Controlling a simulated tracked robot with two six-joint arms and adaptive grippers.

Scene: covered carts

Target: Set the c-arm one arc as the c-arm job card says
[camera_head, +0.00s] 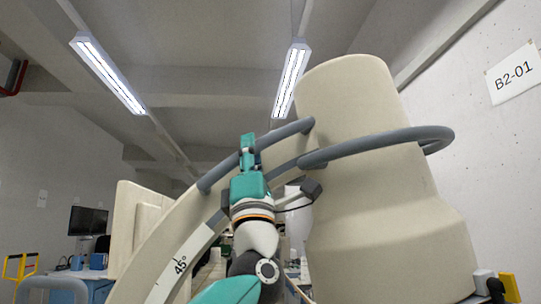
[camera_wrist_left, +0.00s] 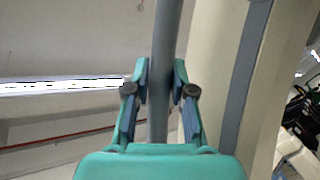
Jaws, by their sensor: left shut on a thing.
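The cream c-arm arc (camera_head: 160,240) curves up from lower left to upper right. A white scale label on it reads 45° (camera_head: 180,264). A grey handle bar (camera_head: 221,176) runs along the arc's outer side. My left gripper (camera_head: 247,150) is shut on this bar. In the left wrist view the handle bar (camera_wrist_left: 166,40) passes between the two fingers (camera_wrist_left: 160,82). A large cream housing (camera_head: 350,100) with a grey ring handle (camera_head: 435,133) stands at the arc's upper end. No job card can be made out. My right gripper is out of view.
A wall sign (camera_head: 513,72) at upper right reads B2-01. A monitor (camera_head: 88,221) and a yellow frame (camera_head: 20,268) stand at far left. The large housing fills the space right of my left arm. Open air lies above the arc.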

